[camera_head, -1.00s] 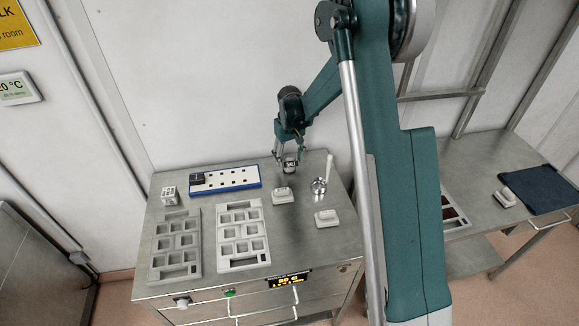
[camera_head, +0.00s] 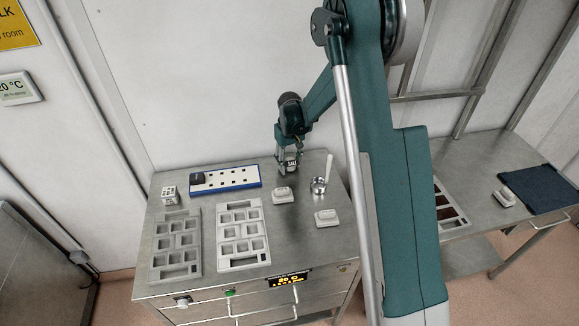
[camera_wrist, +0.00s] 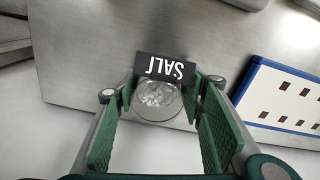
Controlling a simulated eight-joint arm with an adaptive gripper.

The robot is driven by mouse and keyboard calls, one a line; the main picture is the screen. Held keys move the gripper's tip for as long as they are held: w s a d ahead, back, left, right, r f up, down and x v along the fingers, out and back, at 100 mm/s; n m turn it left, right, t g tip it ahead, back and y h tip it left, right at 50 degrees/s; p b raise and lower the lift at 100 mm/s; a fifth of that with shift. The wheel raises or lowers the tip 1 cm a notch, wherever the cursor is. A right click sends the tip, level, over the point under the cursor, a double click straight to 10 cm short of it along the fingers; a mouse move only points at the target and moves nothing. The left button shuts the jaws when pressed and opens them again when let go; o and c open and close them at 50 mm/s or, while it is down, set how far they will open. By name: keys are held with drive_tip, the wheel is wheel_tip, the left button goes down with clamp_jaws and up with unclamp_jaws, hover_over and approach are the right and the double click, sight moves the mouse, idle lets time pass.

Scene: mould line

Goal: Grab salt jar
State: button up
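The salt jar (camera_wrist: 158,100) is a small clear glass jar with white grains inside and a black label reading SALT, upside down in the wrist view. In the head view the salt jar (camera_head: 292,165) is at the back of the steel table, partly hidden by the fingers. My gripper (camera_wrist: 160,95) has its green ribbed pads on both sides of the jar and looks closed onto it. In the head view my gripper (camera_head: 289,160) points down over the jar. I cannot tell whether the jar's base touches the table.
A blue-edged white tray (camera_head: 240,184) lies left of the jar. Grey moulds (camera_head: 197,241) (camera_head: 223,247) lie at the front left. Small white blocks (camera_head: 283,195) (camera_head: 326,218) and a metal cup (camera_head: 319,186) with a white-handled tool stand nearby. The wall is close behind.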

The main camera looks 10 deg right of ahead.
drive_tip(key=c, duration=0.5)
drive_tip(key=shift+r, duration=0.15)
drive_tip(key=shift+r+b, duration=0.5)
drive_tip(key=shift+r, duration=4.4)
